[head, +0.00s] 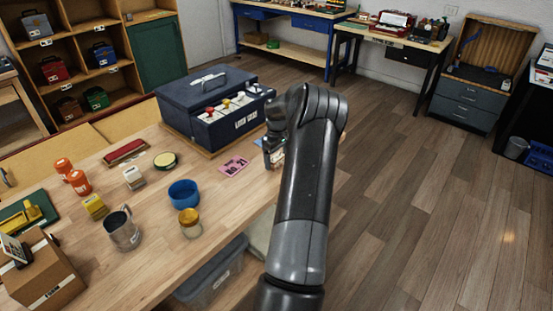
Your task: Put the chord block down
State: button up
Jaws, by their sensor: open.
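No chord block can be made out for certain in the head view. My arm reaches over the right end of the wooden table (150,262), and its wrist bends down there. A navy box (190,95) with white key-like parts and red and yellow knobs stands left of my wrist.
A pink card (234,166), a blue bowl (184,193), an amber-lidded jar (190,223), a metal mug (121,230) and a cardboard box (45,275) are on the table. A grey bin (213,277) is below its edge. The floor to the right is open.

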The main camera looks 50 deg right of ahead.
aim_at(276, 157)
notch_tip(276, 157, up, 12)
jog(key=shift+f, duration=0.15)
jog(key=a+r+h, duration=0.1)
jog(key=a+r, duration=0.4)
jog(key=a, duration=0.5)
jog(key=w+a+r+t, duration=0.1)
jog(key=a+r, duration=0.5)
jog(key=a, duration=0.3)
jog(key=a+r+h, duration=0.1)
jog(key=a+r, duration=0.4)
jog(key=a, duration=0.5)
jog(key=s+a+r+t, duration=0.25)
jog(key=s+a, duration=0.75)
jog(key=a, duration=0.5)
jog(key=s+a+f+t+y, duration=0.2)
jog(key=s+a, duration=0.6)
jog(key=s, duration=0.3)
jog(key=shift+s+f, duration=0.25)
jog(key=shift+f, duration=0.1)
jog(key=shift+o, duration=0.2)
